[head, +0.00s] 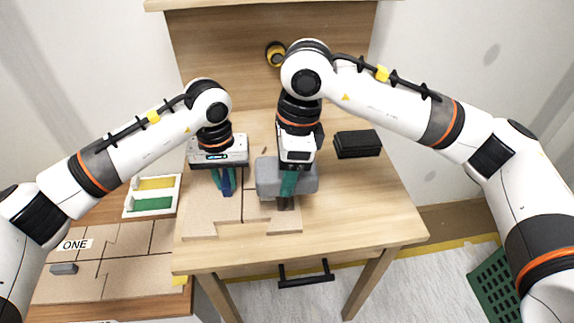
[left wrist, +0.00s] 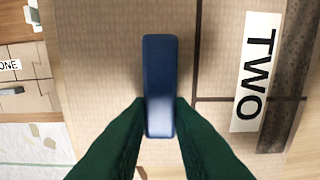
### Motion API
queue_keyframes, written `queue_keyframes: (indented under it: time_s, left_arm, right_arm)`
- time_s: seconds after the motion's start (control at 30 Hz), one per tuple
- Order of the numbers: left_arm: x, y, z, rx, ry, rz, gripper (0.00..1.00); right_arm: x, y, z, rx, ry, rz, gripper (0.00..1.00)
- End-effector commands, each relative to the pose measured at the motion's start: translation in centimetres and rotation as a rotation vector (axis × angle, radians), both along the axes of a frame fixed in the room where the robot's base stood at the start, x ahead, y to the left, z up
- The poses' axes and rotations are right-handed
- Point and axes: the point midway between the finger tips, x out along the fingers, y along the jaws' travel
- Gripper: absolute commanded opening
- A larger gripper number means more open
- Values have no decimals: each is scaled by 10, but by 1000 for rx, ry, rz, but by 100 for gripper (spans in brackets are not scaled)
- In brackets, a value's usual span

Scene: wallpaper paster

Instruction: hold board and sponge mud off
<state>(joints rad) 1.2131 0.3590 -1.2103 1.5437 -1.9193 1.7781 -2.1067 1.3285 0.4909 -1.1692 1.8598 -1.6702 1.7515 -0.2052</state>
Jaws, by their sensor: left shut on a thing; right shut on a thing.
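The tan board (head: 207,217) lies on the wooden table, with dark seam lines. In the left wrist view the board (left wrist: 100,75) carries a "TWO" label (left wrist: 255,72). A dark brown mud streak (left wrist: 295,80) runs beside the label. My left gripper (head: 225,188) is shut on a blue handle (left wrist: 161,80) standing on the board. My right gripper (head: 288,186) is shut on a grey sponge (head: 268,176) over the right part of the board. Brown mud (head: 286,204) shows just in front of the sponge, which hides part of the board.
A black block (head: 357,144) lies at the table's back right. A white tray (head: 152,211) with yellow and green compartments and a "ONE" board (head: 120,265) are at left. A green crate (head: 495,285) stands on the floor. The table's right side is clear.

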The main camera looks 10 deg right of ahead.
Motion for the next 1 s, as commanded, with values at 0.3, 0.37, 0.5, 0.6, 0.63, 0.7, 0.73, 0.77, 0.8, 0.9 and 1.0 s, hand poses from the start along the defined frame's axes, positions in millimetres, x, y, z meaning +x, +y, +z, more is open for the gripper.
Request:
queue_keyframes:
  time_s: [0.3, 0.37, 0.5, 0.6, 0.63, 0.7, 0.73, 0.77, 0.8, 0.9, 1.0]
  left_arm:
    - [-2, 0, -4, 3, 8, -2, 0]
    - [-2, 0, -4, 3, 9, -2, 0]
    - [-2, 0, -4, 3, 9, -2, 0]
    - [-2, 0, -4, 3, 9, -2, 0]
    - [-2, 0, -4, 3, 9, -2, 0]
    - [-2, 0, -4, 3, 9, -2, 0]
    - [-2, 0, -4, 3, 9, -2, 0]
    - [-2, 0, -4, 3, 9, -2, 0]
    - [-2, 0, -4, 3, 9, -2, 0]
    - [-2, 0, -4, 3, 9, -2, 0]
    - [-2, 0, -4, 3, 9, -2, 0]
  right_arm:
    - [-1, -1, -35, -2, 3, 0, 36]
    - [-1, -1, -42, -1, 3, 1, 36]
    - [0, 0, -54, -1, 2, 1, 36]
    - [0, 0, -59, 0, 2, 1, 36]
    - [0, 0, -60, -1, 2, 1, 36]
    - [0, 0, -61, -1, 1, 1, 36]
    - [0, 0, -62, -1, 1, 1, 36]
    - [0, 0, -62, -1, 1, 1, 36]
    - [0, 0, -62, -1, 1, 1, 36]
    - [0, 0, -62, -1, 1, 1, 36]
    - [0, 0, -62, -1, 1, 1, 36]
